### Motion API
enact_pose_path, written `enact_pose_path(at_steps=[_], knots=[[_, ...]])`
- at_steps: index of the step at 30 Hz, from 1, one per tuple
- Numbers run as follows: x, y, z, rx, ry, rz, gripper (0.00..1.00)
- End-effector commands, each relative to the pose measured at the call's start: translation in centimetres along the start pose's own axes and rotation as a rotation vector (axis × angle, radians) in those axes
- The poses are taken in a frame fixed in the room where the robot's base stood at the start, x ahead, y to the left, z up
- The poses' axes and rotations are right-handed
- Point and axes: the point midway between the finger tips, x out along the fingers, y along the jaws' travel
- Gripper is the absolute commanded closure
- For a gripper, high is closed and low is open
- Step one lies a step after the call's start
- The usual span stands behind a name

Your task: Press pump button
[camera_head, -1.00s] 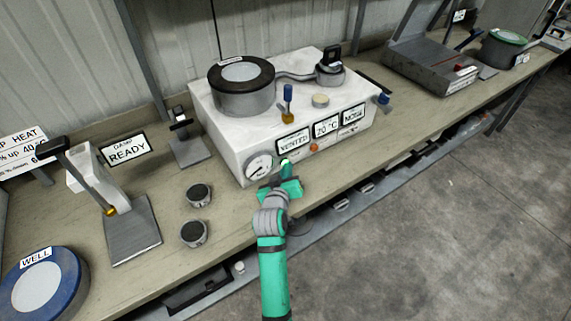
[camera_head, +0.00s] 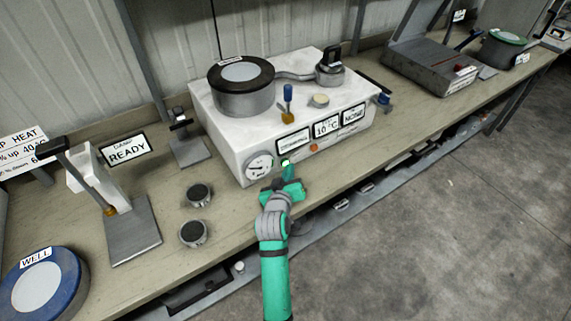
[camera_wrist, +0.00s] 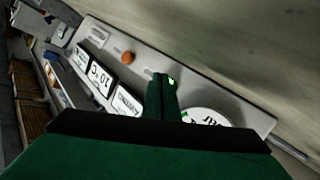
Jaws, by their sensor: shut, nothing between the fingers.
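The white machine (camera_head: 235,150) on the bench has a front panel with a small green-lit button (camera_head: 285,162) beside the round gauge (camera_head: 258,167), and an orange button (camera_head: 313,147) to its right. I cannot read which is labelled pump. My gripper (camera_head: 289,172) is shut and empty, its fingertips just in front of the green button. In the wrist view, the shut fingers (camera_wrist: 163,95) point at the green button (camera_wrist: 171,81) and partly cover it; contact cannot be told. The orange button also shows there (camera_wrist: 128,57). The middle display (camera_head: 326,127) reads 10 °C.
The left display (camera_head: 293,141) is too blurred to read surely; the right one (camera_head: 353,115) reads NONE. Two small round pots (camera_head: 193,233) and a lever stand (camera_head: 133,228) are left on the bench. The bench's front edge runs below my arm.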

Motion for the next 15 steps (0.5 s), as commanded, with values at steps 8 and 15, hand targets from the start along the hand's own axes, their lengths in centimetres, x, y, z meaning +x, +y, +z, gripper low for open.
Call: enact_pose_path(at_steps=[8,15], knots=[[-1.7,1.2,1.3,0.0,-0.001,0.001,1.0],[-3.1,2.3,2.4,0.0,-0.002,0.001,1.0]])
